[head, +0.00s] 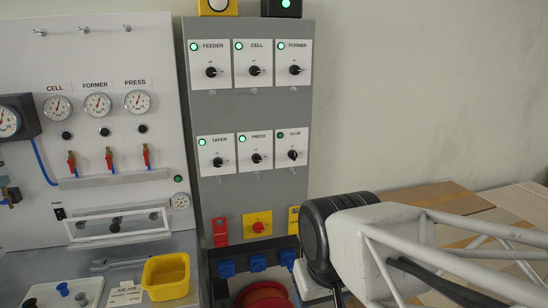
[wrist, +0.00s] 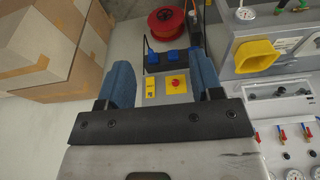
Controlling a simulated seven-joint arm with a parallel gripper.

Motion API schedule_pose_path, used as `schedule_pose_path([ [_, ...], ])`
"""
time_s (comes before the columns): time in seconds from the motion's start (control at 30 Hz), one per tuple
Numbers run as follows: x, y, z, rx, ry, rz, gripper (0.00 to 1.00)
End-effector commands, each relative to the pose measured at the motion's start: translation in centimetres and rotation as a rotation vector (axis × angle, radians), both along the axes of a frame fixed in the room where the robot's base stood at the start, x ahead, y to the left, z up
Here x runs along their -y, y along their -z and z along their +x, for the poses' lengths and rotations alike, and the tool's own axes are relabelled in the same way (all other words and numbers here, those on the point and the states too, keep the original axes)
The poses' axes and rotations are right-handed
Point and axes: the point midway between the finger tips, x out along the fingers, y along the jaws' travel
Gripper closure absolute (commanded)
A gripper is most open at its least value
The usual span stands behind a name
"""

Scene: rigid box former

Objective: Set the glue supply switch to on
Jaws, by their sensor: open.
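The glue switch (head: 292,155) is a black knob on a white plate labelled GLUE, at the right of the lower row on the grey panel (head: 254,113) in the head view. Its lamp (head: 279,135) looks dark green, dimmer than the bright lamps of the other switches. The knob's exact setting is too small to read. My gripper (wrist: 160,70) is open and empty in the wrist view, its two blue fingers apart in front of the panel's lower part. The glue switch does not show in that view. In the head view my arm hides the gripper's fingers.
The taper switch (head: 216,162) and press switch (head: 257,158) stand left of glue; three more switches are above. Below are a red knob on a yellow plate (head: 258,226), blue sockets (head: 257,263) and a red reel (wrist: 165,20). Cardboard boxes (wrist: 55,40) stand beside the panel.

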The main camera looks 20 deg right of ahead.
Motion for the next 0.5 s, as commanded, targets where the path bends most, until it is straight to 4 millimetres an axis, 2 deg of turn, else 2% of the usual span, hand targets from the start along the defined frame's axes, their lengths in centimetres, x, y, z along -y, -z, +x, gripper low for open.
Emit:
schedule_pose_path([
  [0.27, 0.1, -0.1, 0.4, 0.008, 0.001, -0.002, 0.40],
  [0.37, 0.3, -0.2, 1.4, 0.031, 0.005, -0.009, 0.40],
  [0.5, 1.2, -0.5, 4.5, 0.097, 0.013, -0.029, 0.40],
])
